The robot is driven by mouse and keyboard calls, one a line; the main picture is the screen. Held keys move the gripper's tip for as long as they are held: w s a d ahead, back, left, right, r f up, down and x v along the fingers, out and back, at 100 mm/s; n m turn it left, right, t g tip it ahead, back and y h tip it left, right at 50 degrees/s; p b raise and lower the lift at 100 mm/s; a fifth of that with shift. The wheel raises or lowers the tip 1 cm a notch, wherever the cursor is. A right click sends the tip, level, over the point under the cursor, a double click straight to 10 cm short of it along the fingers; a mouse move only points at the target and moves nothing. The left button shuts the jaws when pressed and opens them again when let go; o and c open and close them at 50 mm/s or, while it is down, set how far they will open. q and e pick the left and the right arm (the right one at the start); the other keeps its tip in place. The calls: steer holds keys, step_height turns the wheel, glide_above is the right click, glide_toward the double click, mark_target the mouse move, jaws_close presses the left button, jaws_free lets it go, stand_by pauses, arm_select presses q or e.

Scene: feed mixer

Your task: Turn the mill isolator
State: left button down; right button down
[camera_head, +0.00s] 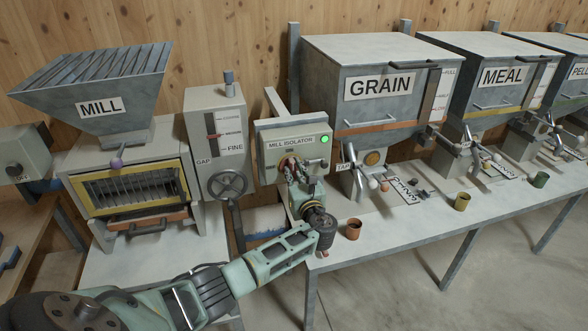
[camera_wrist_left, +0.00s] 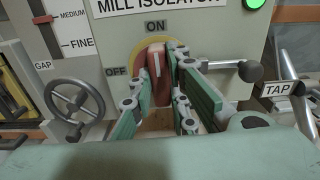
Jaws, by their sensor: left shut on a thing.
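The mill isolator is a pale box (camera_head: 267,133) with a MILL ISOLATOR label, left of the GRAIN bin. Its red knob (camera_wrist_left: 156,73) sits on a yellow plate between ON above and OFF to the left. The white line on the knob stands nearly upright, towards ON. A green lamp (camera_head: 324,139) glows at the box's upper right; it also shows in the wrist view (camera_wrist_left: 254,3). My left gripper (camera_head: 291,168) is at the front of the box, its fingers shut on the knob from both sides. Fingers hide part of the knob. My right gripper is out of view.
A handwheel (camera_head: 229,183) and gap scale stand left of the isolator, beside the mill (camera_head: 128,180). A TAP lever (camera_head: 357,177) stands close on the right. A brown cup (camera_head: 353,229) is on the bench near my left wrist.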

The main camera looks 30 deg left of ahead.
arm_select(q)
steer(key=shift+f+m, duration=0.15)
steer(key=shift+m, duration=0.15)
steer(key=c, duration=1.7)
jaws_free()
steer(key=shift+d, duration=0.1)
steer(key=v, duration=1.2)
